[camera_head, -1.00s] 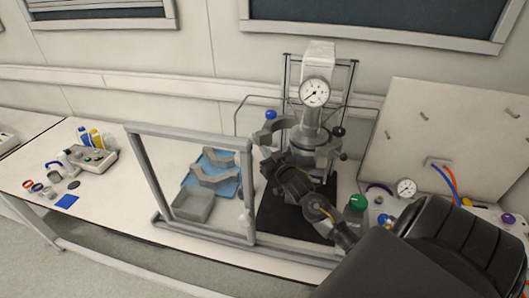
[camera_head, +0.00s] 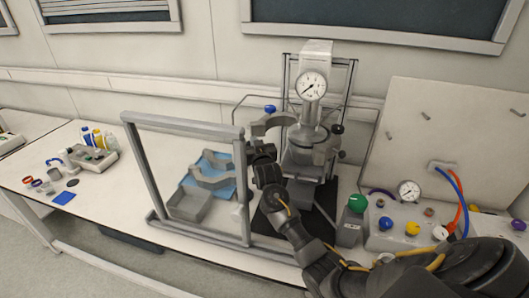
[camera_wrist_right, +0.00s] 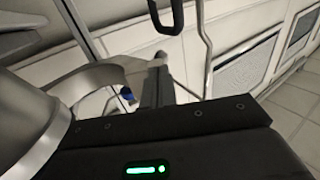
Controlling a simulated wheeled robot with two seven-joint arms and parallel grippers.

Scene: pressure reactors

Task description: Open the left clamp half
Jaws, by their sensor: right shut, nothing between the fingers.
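The left clamp half (camera_head: 268,123) is a grey curved jaw. It sticks out to the left of the reactor (camera_head: 306,145), level with the upper part of its vessel, its hollow side visible. My right gripper (camera_head: 258,152) is shut and empty, just below and left of the clamp half, by the frame's right post. I cannot tell whether they touch. In the right wrist view a curved metal band (camera_wrist_right: 88,80), apparently the clamp half, lies at the left beside a large rounded metal part. My fingertips are not clear there. My left gripper is not in view.
A grey upright frame (camera_head: 185,128) stands close left of my gripper. Behind it, grey curved pieces lie on a blue mat (camera_head: 222,162) near a grey tray (camera_head: 188,207).

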